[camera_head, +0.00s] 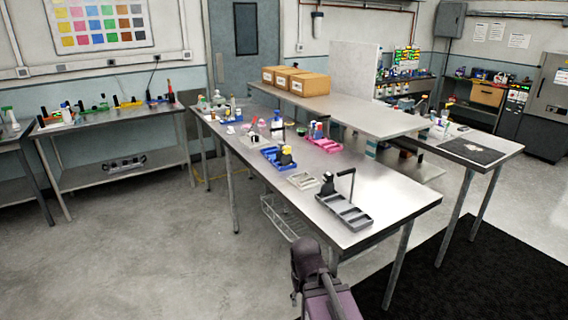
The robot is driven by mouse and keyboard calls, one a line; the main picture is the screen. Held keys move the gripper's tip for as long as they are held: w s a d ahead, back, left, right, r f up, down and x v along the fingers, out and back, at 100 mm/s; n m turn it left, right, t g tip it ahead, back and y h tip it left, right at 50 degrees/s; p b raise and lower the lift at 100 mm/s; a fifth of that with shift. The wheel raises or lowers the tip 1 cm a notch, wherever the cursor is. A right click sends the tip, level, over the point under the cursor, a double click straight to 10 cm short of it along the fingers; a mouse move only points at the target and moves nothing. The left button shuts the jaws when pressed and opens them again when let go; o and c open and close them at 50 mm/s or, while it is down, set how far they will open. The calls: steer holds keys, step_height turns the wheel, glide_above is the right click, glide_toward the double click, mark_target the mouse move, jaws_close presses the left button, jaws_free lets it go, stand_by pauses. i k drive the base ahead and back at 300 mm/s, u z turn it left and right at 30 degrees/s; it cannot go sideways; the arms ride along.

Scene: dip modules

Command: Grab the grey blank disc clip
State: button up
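I cannot make out a grey blank disc clip for certain at this size. A grey compartment tray (344,212) sits near the front end of the long metal table (390,200). A black upright piece (328,184) stands at its back left, and a thin black bent handle rises at its back right. A smaller pale grey tray (302,181) lies just behind it to the left. Part of my purple arm shows at the bottom centre, below the table's front edge. My gripper's fingers are not visible.
Further back on the table are a blue tray (272,160) with yellow and black items, a pink tray (325,144) and several small bottles. A raised shelf with cardboard boxes (309,84) runs along the right. Bare floor (140,250) lies at left, a black mat (500,270) at right.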

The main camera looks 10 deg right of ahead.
mark_target(279, 154)
steer(key=z, duration=0.35)
steer(key=k, duration=0.35)
steer(key=u, duration=1.75)
steer(key=i, duration=1.15)
steer(key=z, duration=0.3)
